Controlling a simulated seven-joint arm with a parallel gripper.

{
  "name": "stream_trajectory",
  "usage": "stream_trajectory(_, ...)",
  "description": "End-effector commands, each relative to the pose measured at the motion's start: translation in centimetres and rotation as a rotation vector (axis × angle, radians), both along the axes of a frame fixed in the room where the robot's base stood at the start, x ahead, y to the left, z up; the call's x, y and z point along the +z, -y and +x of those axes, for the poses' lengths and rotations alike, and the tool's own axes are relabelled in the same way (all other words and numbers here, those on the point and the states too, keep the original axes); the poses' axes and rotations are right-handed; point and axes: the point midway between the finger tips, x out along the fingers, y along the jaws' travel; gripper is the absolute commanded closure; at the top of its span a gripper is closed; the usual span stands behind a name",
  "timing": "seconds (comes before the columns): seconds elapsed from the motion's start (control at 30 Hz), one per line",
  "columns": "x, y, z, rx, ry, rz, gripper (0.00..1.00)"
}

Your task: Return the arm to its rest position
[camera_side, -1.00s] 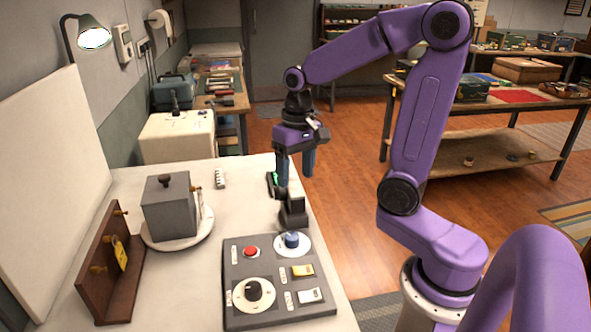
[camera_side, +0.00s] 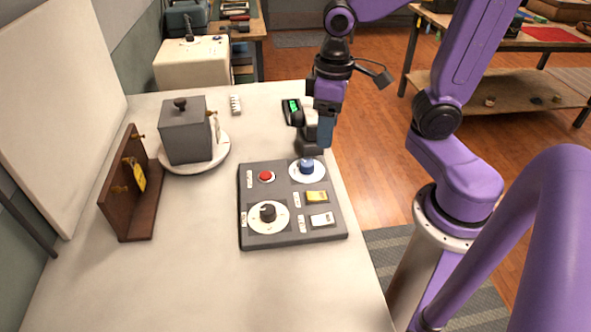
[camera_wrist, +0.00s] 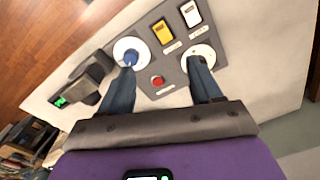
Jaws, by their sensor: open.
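My purple arm's gripper (camera_side: 325,138) hangs fingers-down over the far right part of the table (camera_side: 200,275). In the side view its blue fingers overlap, in front of or beside a dark upright device (camera_side: 307,140); I cannot tell whether they touch it. In the wrist view the gripper (camera_wrist: 161,67) is open, its two blue fingers wide apart with nothing held between them. The control panel (camera_wrist: 176,75) lies beyond the fingers, its red button (camera_wrist: 157,81) between them. The left fingertip overlaps the blue knob (camera_wrist: 131,57) in the picture; contact cannot be told.
The panel (camera_side: 280,228) also bears a black dial (camera_side: 267,211) and yellow and white switches. A grey box (camera_side: 187,135) on a round white plate (camera_side: 220,155) and a brown board with a yellow padlock (camera_side: 139,178) stand left. The table's front is clear.

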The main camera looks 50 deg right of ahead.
Motion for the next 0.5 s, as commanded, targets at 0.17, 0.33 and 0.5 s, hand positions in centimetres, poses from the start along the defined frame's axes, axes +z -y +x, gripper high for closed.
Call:
stream_trajectory(0.17, -0.4, -1.0, -3.2, 0.212, 0.007, -0.005, 0.36)
stream_trajectory(0.33, -0.8, -1.6, -6.4, 0.408, 0.015, -0.008, 0.36)
stream_trajectory(0.5, -1.1, -1.8, -9.2, 0.578, 0.021, -0.011, 0.36)
